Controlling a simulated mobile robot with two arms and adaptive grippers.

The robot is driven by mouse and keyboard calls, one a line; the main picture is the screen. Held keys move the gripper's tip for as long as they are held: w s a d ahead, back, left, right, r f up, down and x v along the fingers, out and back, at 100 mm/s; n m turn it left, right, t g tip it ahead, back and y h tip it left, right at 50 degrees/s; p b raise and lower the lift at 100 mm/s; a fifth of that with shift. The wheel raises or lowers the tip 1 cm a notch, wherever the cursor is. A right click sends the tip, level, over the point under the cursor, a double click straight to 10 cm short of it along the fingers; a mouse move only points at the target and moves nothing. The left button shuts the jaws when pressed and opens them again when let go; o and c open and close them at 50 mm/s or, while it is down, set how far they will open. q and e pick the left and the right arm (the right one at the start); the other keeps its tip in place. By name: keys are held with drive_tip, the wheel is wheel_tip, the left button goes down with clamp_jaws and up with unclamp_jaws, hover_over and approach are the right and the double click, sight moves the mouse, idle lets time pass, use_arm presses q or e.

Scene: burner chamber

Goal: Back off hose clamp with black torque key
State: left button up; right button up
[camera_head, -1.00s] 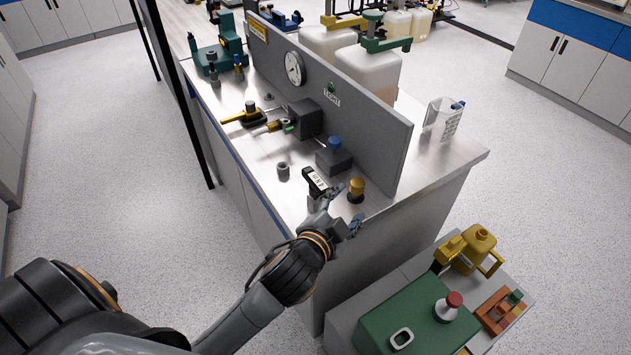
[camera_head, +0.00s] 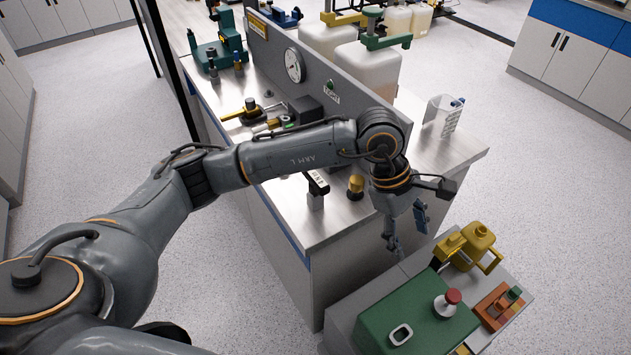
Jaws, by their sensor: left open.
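My left gripper (camera_head: 407,228) points down with its fingers apart and nothing between them. It hangs beyond the bench's near end, above the side cart. A black-topped tool with a white label (camera_head: 317,182), which looks like the black torque key, stands upright near the bench's front edge, apart from the gripper. A small yellow fitting with a green part (camera_head: 288,125) sits by the dark grey box (camera_head: 305,109); I cannot tell whether it is the hose clamp. My left arm hides part of the bench there. My right gripper is out of view.
A yellow-topped knob (camera_head: 356,184) stands beside the black-topped tool. A yellow-handled tool (camera_head: 240,114) lies farther back. A grey upright panel (camera_head: 345,90) with a gauge (camera_head: 294,65) runs along the bench. The cart holds a green case (camera_head: 425,330) and a yellow jug (camera_head: 477,245).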

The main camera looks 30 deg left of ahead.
use_arm(q)
drive_tip(key=w+a+r+t+y, duration=0.1)
drive_tip(key=w+a+y, duration=0.2)
drive_tip(key=a, duration=0.3)
drive_tip(key=w+a+r+y, duration=0.1)
drive_tip(key=w+a+y, duration=0.15)
drive_tip(key=a, duration=0.35)
drive_tip(key=y, duration=0.4)
approach(318, 178)
drive_tip(key=shift+t, duration=0.3)
drive_tip(key=x, duration=0.4)
drive_tip(key=s+x, duration=0.1)
drive_tip(key=x, duration=0.2)
drive_tip(key=shift+f+p, duration=0.15)
drive_tip(key=shift+p, duration=0.2)
drive_tip(key=shift+w+a+f, duration=0.1)
drive_tip(key=shift+f, duration=0.2)
drive_tip(key=shift+a+f, duration=0.1)
drive_tip(key=p+x, duration=0.3)
drive_tip(key=x, duration=0.1)
drive_tip(key=shift+w+f, duration=0.2)
drive_tip(key=shift+w, duration=0.05)
drive_tip(key=shift+w+a+f+h, duration=0.1)
drive_tip(key=shift+f+h, duration=0.15)
clamp_jaws()
